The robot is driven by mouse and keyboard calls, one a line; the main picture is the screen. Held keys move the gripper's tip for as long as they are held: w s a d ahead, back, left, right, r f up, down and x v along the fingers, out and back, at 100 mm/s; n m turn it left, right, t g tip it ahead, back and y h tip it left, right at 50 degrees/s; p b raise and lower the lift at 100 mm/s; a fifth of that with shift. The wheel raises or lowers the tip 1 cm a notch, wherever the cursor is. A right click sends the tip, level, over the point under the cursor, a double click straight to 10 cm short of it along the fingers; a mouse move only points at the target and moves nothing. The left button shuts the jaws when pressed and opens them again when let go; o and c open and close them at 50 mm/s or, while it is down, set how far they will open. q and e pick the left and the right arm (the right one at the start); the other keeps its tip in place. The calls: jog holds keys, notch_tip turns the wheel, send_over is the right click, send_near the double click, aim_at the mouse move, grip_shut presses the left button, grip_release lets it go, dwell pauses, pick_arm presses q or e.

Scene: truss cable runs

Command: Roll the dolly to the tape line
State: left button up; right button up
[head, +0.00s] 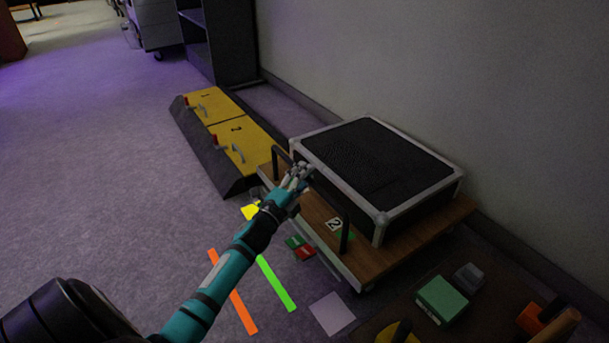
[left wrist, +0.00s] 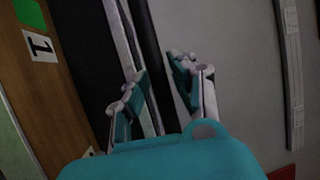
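The dolly (head: 420,243) has a wooden deck, seen at the right of the head view. It carries a black case (head: 372,160) with silver edges. A black push bar (head: 334,205) stands along its near side, by a "2" label. My left gripper (head: 299,176) overlaps this bar in the head view. In the left wrist view its fingers (left wrist: 160,92) are spread, with a dark bar and silver strip behind the gap; I cannot tell whether they touch the bar. Orange tape (head: 233,291) and green tape (head: 276,283) lie on the floor. My right gripper is out of view.
A ramp-like unit with yellow lids (head: 222,122) stands beyond the dolly, near a dark shelf (head: 220,40). The wall runs along the right. A brown surface with a green box (head: 441,300) is at bottom right. The carpet at left is clear.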

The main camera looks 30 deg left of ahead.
pick_arm(q)
grip_shut()
jog(key=shift+s+a+p, duration=0.1)
jog(key=shift+s+p, duration=0.2)
jog(key=s+a+p, duration=0.4)
jog(key=s, duration=0.6)
jog(key=shift+s+a+p, duration=0.2)
jog(key=shift+s+p, duration=0.1)
jog(key=shift+o, duration=2.1)
grip_release()
jog(key=shift+f, duration=0.1)
